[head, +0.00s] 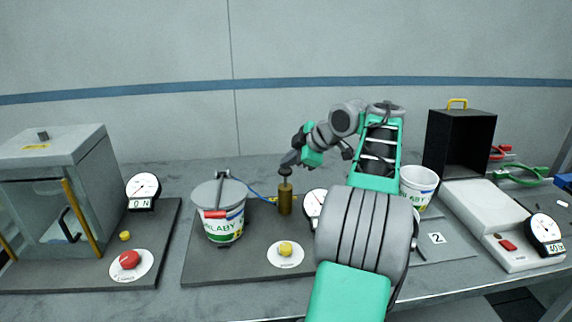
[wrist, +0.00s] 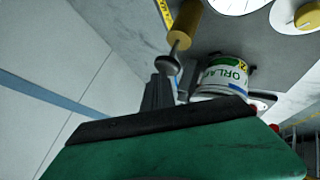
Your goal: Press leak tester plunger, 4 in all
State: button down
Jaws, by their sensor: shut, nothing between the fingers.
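The leak tester plunger is a brass cylinder (head: 285,199) with a thin rod and a dark round knob (head: 285,171) on top, standing upright on the middle dark board. My gripper (head: 289,160) is shut and empty, with its fingertips right at the knob from above. In the wrist view the brass cylinder (wrist: 186,20) is at the top, and the grey knob (wrist: 168,65) and rod show just beyond my fingertips (wrist: 160,84). The rod is partly extended. I cannot tell whether the fingers touch the knob.
A lidded white bucket (head: 222,228) stands left of the plunger, joined by a blue hose. A yellow button (head: 285,248) is in front; a gauge (head: 315,203) is just right, partly behind my arm. A glass-fronted cabinet (head: 62,195) is left; a white cup (head: 418,186) and scale (head: 500,222) are right.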

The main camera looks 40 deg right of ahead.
aim_at(289, 170)
jog(key=shift+r+p, duration=0.4)
jog(key=shift+r, duration=0.3)
notch_tip(289, 170, up, 5)
jog(key=p, duration=0.4)
jog(key=shift+r+p, duration=0.15)
jog(key=shift+p, duration=0.25)
